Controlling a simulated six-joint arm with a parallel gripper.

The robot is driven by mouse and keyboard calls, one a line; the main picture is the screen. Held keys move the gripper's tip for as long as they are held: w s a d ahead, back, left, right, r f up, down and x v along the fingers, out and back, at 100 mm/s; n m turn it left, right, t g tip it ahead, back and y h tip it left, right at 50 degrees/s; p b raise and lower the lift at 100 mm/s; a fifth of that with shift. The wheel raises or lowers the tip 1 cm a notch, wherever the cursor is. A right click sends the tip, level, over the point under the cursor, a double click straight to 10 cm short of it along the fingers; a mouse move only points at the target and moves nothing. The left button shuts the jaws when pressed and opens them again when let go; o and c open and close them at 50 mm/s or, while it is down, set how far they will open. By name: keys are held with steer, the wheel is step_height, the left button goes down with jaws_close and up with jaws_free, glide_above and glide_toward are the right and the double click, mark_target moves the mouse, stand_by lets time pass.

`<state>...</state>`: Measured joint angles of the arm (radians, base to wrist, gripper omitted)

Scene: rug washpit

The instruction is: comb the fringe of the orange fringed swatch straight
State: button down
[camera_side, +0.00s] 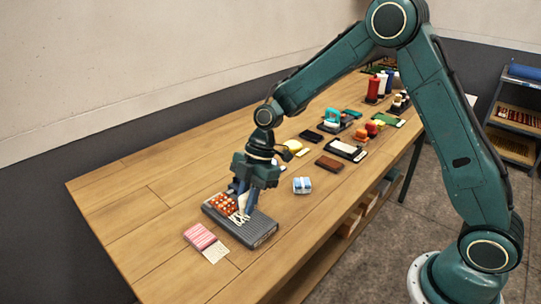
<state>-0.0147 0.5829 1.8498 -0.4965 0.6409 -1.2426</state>
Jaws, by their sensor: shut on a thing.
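The orange fringed swatch (223,202) has a pale pattern and lies on the left part of a dark grey ribbed board (256,234). Its cream fringe (239,219) spreads over the board toward the front right, and the strands look splayed. My gripper (244,192) points down over the board beside the swatch's fringe side. It is shut on a narrow tool, apparently a comb, which is mostly hidden by the jaws. The tool's lower end is close to the fringe; I cannot tell whether it touches the strands.
A pink striped swatch (199,236) with cream fringe lies left of the board. A blue-and-white item (302,185) and a brown block (329,164) stand behind to the right. Several bottles and small items fill the table's far end. The wooden table's (130,220) left part is bare.

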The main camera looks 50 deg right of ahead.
steer(key=shift+w, duration=0.15)
steer(key=shift+w, duration=1.85)
steer(key=shift+f, duration=0.1)
steer(key=shift+f, duration=1.9)
steer(key=shift+f, duration=0.2)
steer(key=shift+s+f, duration=0.15)
steer(key=shift+f, duration=0.1)
stand_by(0.4)
steer(key=shift+s+r, duration=0.1)
steer(key=shift+r, duration=0.25)
stand_by(0.9)
steer(key=shift+f, duration=0.45)
stand_by(0.9)
steer(key=shift+s, duration=0.4)
